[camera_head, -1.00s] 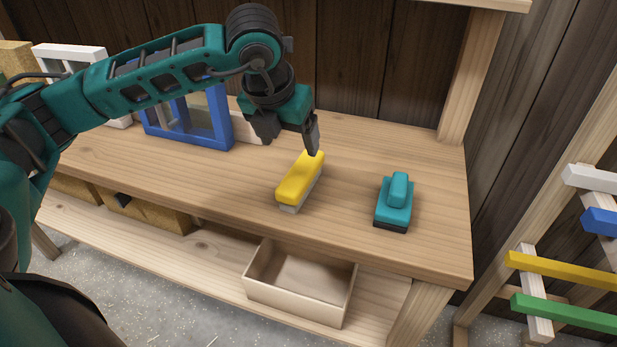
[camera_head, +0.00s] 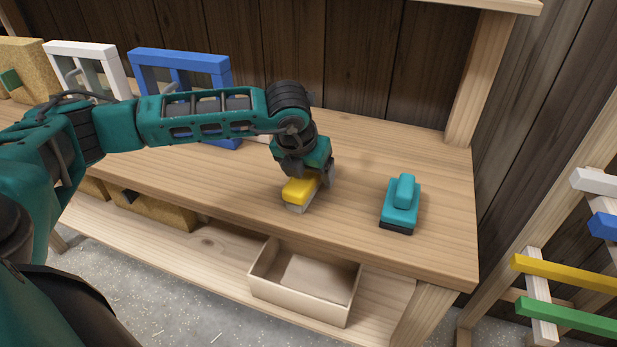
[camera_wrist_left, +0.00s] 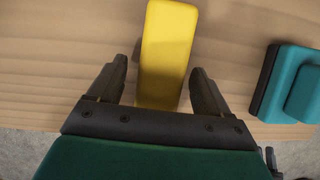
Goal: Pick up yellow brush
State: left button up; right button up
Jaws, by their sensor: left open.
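The yellow brush (camera_head: 298,190), a yellow block with pale bristles below, lies on the wooden workbench (camera_head: 350,222). My left gripper (camera_head: 308,182) is down over it and hides its far part in the head view. In the left wrist view the brush (camera_wrist_left: 167,55) runs between the two dark fingers of the gripper (camera_wrist_left: 163,90). The fingers are open, one on each side, with a visible gap to the brush. My right gripper is not in view.
A teal sander-like tool (camera_head: 401,203) stands right of the brush. Blue (camera_head: 180,58) and white (camera_head: 85,50) frames stand at the back left. An open wooden box (camera_head: 305,293) sits on the lower shelf. The bench between brush and teal tool is clear.

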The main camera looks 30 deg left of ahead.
pick_arm(q)
jog(key=c, duration=1.1)
jog(key=shift+r, duration=0.1)
jog(key=shift+c, duration=0.2)
notch_tip(320, 180, up, 20)
jog(key=shift+p, duration=0.3)
